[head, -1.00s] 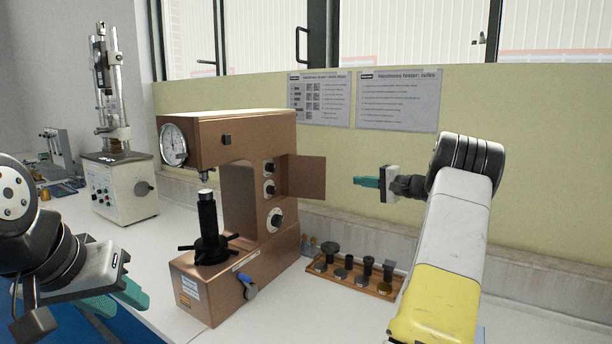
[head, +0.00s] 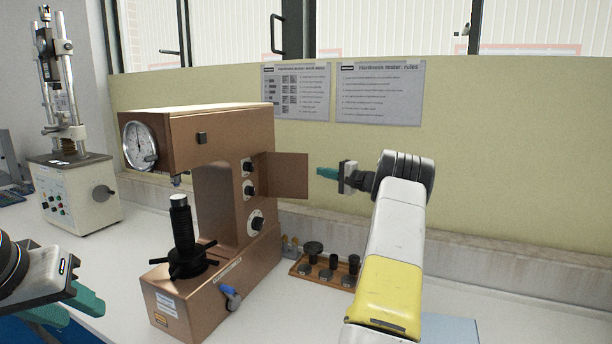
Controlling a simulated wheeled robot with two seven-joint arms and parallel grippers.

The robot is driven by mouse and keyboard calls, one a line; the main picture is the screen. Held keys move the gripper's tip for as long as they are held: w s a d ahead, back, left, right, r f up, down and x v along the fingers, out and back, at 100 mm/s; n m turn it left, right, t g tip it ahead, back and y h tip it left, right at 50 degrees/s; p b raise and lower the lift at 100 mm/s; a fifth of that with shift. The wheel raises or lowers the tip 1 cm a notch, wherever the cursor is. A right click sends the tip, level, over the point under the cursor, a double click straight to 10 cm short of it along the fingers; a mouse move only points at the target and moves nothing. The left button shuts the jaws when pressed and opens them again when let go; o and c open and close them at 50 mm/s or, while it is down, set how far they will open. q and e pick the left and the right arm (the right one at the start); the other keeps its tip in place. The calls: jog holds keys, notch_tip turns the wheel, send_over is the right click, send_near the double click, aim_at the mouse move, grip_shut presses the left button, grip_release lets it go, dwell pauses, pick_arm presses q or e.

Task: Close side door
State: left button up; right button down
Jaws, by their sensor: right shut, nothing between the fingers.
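The brown hardness tester (head: 225,210) stands on the white bench, with a round dial at its upper left. Its side door (head: 287,176) is a flat brown panel that stands open, sticking out to the right behind the knobs. My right gripper (head: 322,172) is shut and empty, its teal fingertips just right of the door's free edge with a small gap that is hard to judge in depth. My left gripper (head: 85,303), with teal fingers, is at the lower left, away from the tester; its fingers look spread apart.
A wooden rack (head: 320,273) with dark anvils stands right of the tester, below my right arm. Another tester (head: 75,185) with a tall column is at the back left. A wall (head: 460,160) with two posters runs behind the bench.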

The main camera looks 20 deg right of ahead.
jog(key=shift+w+a, duration=0.2)
jog(key=shift+a, duration=2.05)
